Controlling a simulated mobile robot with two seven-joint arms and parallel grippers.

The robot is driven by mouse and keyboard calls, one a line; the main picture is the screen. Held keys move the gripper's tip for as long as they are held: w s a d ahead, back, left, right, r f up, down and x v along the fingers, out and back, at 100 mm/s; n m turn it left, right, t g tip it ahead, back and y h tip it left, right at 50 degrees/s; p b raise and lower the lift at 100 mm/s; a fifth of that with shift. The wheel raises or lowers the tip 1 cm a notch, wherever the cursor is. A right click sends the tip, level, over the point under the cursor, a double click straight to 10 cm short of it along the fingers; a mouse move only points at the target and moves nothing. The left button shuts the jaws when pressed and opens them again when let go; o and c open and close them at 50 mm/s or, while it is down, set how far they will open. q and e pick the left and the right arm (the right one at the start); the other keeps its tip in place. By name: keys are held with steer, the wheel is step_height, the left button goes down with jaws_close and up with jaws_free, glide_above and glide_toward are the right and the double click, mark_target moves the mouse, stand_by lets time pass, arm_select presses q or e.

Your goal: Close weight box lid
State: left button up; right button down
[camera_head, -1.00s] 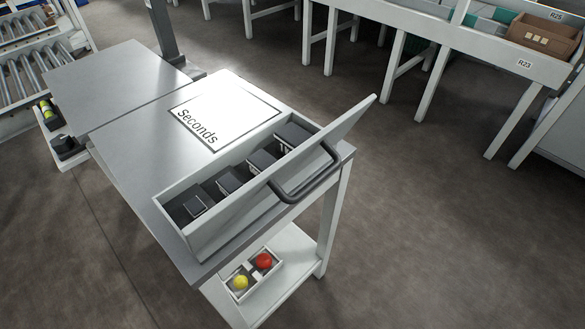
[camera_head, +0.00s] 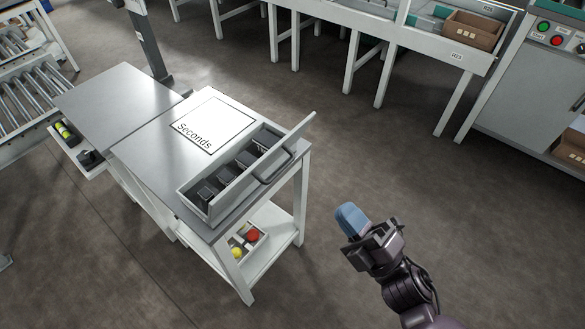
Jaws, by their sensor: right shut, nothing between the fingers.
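The weight box (camera_head: 213,219) is a long pale box on the near edge of the grey table. Several dark weights (camera_head: 224,175) stand in its compartments. Its lid (camera_head: 289,139) is open, tilted up and outward on the side toward the floor aisle, and carries a dark curved handle (camera_head: 276,169). My right gripper (camera_head: 350,218) is to the right of the table, over open floor and apart from the box and lid. It is shut and empty, with blue fingertips. My left gripper is out of view.
A white "Seconds" sheet (camera_head: 214,125) lies on the table (camera_head: 140,155) behind the box. A lower shelf (camera_head: 270,250) holds a small tray with a red and a yellow ball. A bench with a brown crate (camera_head: 470,30) and a control cabinet (camera_head: 530,90) stand at the back right. The floor between is clear.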

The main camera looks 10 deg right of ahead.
steer(key=w+a+f+n+g+y+b, duration=0.1)
steer(key=a+f+n+g+y+b, duration=0.1)
steer(key=a+f+n+g, duration=0.15)
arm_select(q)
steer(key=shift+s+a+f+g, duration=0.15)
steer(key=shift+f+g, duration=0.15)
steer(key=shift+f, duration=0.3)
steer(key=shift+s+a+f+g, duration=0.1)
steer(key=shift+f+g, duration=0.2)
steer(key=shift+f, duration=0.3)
arm_select(e)
glide_toward(260, 163)
steer(key=shift+n+t, duration=0.25)
steer(key=shift+t, duration=0.2)
steer(key=x, duration=0.7)
steer(key=shift+w+a+f, duration=0.2)
steer(key=shift+a+f, duration=0.1)
arm_select(q)
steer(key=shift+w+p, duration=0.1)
steer(key=shift+p, duration=0.2)
